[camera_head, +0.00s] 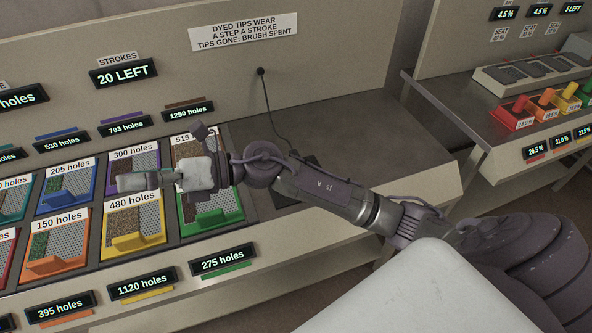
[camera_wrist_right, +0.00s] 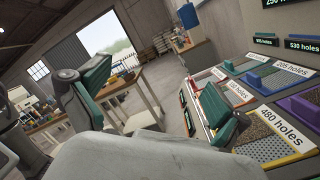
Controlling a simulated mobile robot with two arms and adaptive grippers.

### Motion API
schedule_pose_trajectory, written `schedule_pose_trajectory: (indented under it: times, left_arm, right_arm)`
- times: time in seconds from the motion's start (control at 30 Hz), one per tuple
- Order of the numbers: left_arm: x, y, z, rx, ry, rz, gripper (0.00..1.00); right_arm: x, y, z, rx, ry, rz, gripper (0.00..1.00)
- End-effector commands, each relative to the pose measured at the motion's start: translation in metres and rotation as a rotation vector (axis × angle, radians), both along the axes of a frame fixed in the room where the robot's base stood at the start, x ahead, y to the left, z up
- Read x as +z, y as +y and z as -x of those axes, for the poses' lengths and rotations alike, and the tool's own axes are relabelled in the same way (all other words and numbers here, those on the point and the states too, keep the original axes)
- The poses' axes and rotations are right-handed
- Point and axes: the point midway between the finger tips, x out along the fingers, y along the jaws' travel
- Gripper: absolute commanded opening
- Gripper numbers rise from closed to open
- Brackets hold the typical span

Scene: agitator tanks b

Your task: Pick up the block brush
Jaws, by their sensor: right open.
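I cannot make out a block brush for certain in either view. A dark flat piece (camera_head: 285,193) lies on the counter, partly hidden behind my right arm, and I cannot tell what it is. My right gripper (camera_head: 163,158) is over the screen trays, above the purple 300-hole tray (camera_head: 146,156) and yellow 480-hole tray (camera_head: 126,243). Its fingers are spread with nothing seen between them. The wrist view shows both teal-padded fingers of this gripper (camera_wrist_right: 155,92) apart. My left gripper is not in view.
A green tray (camera_head: 210,220) and a blue tray (camera_head: 66,202) stand in the rows of screens. A black cable (camera_head: 268,105) hangs from the back panel, which reads 20 strokes left. Bare counter (camera_head: 370,125) lies right of the trays. Another bench (camera_head: 480,118) stands farther right.

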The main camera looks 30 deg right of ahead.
Motion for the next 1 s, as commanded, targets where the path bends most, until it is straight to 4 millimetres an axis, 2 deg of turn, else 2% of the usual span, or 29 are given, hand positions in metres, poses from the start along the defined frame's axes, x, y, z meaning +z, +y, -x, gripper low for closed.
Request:
schedule_pose_trajectory:
  times: [0.03, 0.07, 0.13, 0.17, 0.2, 0.27, 0.33, 0.4, 0.5, 0.53, 0.6, 0.73, 1.0]
  left_arm:
    - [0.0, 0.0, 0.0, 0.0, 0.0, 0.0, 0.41]
    - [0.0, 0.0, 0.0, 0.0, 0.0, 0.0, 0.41]
    - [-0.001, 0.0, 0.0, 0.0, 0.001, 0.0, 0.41]
    - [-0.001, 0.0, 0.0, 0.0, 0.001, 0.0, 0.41]
    - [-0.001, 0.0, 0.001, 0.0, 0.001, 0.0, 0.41]
    - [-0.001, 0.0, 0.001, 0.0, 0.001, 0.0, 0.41]
    - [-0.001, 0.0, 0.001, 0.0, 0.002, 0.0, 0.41]
    - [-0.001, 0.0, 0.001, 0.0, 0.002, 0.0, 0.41]
    - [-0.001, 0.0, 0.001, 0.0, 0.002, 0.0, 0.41]
    - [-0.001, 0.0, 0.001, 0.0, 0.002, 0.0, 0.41]
    - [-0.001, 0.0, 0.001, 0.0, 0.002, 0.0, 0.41]
    - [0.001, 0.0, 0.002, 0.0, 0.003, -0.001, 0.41]
    - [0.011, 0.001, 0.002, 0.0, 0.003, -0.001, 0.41]
  right_arm:
    - [-0.017, 0.001, 0.003, 0.086, -0.117, 0.187, 1.0]
    - [-0.029, -0.002, 0.005, 0.138, -0.176, 0.299, 1.0]
    - [-0.062, -0.022, 0.003, 0.252, -0.29, 0.573, 1.0]
    - [-0.076, -0.037, 0.0, 0.299, -0.325, 0.691, 1.0]
    - [-0.091, -0.061, -0.006, 0.356, -0.362, 0.851, 1.0]
    - [-0.108, -0.105, -0.017, 0.433, -0.387, 1.085, 1.0]
    - [-0.114, -0.162, -0.029, 0.504, -0.373, 1.333, 1.0]
    - [-0.109, -0.216, -0.036, 0.558, -0.325, 1.537, 1.0]
    - [-0.094, -0.274, -0.04, 0.607, -0.236, 1.74, 1.0]
    - [-0.089, -0.287, -0.04, 0.616, -0.211, 1.782, 1.0]
    - [-0.081, -0.307, -0.039, 0.634, -0.167, 1.849, 1.0]
    - [-0.084, -0.321, -0.036, 0.647, -0.131, 1.889, 1.0]
    - [-0.135, -0.327, -0.033, 0.65, -0.131, 1.886, 1.0]
